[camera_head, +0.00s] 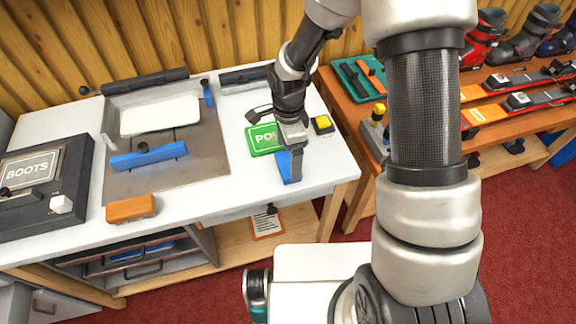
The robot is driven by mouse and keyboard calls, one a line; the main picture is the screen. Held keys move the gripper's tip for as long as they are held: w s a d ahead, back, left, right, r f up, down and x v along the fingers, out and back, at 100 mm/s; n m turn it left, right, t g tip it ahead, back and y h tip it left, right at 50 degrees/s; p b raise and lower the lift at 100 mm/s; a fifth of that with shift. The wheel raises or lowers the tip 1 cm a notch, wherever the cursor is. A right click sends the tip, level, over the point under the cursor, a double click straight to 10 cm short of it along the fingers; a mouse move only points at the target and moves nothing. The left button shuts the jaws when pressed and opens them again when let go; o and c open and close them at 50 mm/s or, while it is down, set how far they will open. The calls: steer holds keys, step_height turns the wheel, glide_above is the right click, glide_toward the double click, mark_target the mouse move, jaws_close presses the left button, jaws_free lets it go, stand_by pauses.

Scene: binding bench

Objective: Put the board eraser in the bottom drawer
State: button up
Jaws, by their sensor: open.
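The likely board eraser, an orange-brown block (131,208), lies on the white bench near its front edge, left of centre. My gripper (290,153) is over the right part of the bench, well right of the block and apart from it. It is open. A blue upright piece (288,167) shows at its end; I cannot tell whether it is part of the fingers or a separate thing. Below the bench at left are dark drawers (130,256) with handles, one above another. The lower one (138,271) is partly hidden, and I cannot tell how far it is open.
The white bench (230,188) holds a grey plate with a blue bar (148,156), a BOOTS box (38,178), a green sign (263,139) and a yellow button (322,122). A wooden rack (358,112) with boots and skis stands at right. Red carpet covers the floor.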

mark_target(288, 163)
step_height(288, 163, down, 4)
steer(key=shift+r, duration=0.1)
steer(key=c, duration=1)
steer(key=shift+o, duration=0.2)
step_height(288, 163, up, 10)
steer(key=d+r+n+p, duration=0.7)
steer(key=d+r+n, duration=0.1)
steer(key=d+n, duration=0.5)
steer(key=shift+w+r+n, duration=0.25)
steer(key=shift+r+n, duration=0.15)
steer(key=shift+n, duration=0.5)
